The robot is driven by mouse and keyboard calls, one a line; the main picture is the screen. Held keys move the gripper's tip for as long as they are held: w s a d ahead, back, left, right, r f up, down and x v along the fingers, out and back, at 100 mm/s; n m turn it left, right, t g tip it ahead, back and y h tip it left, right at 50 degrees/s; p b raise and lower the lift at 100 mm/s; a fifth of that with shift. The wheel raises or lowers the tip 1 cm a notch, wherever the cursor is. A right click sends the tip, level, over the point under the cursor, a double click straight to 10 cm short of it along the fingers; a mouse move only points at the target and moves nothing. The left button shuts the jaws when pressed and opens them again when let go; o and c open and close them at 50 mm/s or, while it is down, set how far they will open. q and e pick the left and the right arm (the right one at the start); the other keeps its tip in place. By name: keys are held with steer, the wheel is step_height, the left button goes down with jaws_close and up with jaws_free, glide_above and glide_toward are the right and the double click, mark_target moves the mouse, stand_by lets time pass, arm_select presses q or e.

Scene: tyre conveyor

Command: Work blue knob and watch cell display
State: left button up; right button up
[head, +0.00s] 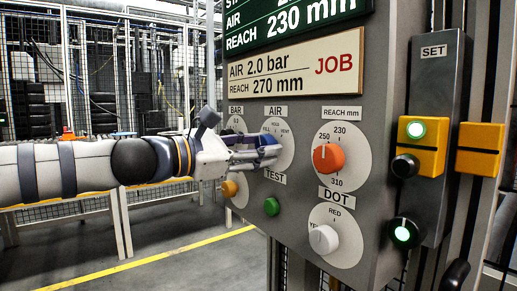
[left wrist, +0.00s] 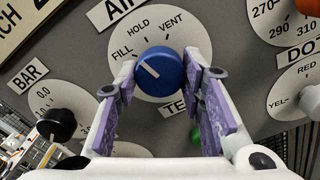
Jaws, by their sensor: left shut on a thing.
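The blue knob (left wrist: 158,72) sits on the AIR dial, marked FILL, HOLD and VENT. Its white line points up and left, towards FILL. My left gripper (left wrist: 166,88) has its purple-padded fingers closed on either side of the knob. In the head view my left gripper (head: 268,153) reaches the AIR dial (head: 284,134) and hides the knob. The green cell display (head: 300,18) is cut off at the top; it reads REACH 230 mm, and its AIR value is out of view. My right gripper is not in view.
A job card (head: 305,68) reads AIR 2.0 bar, REACH 270 mm. Close by are an orange reach knob (head: 328,157), a white DOT knob (head: 323,239), a green TEST button (head: 272,206) and a black BAR knob (left wrist: 56,125). A SET box (head: 436,95) stands at right.

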arm_select(q)
steer(key=shift+m, duration=1.5)
steer(key=o, duration=1.1)
steer(key=shift+o, duration=0.2)
steer(key=v, duration=1.2)
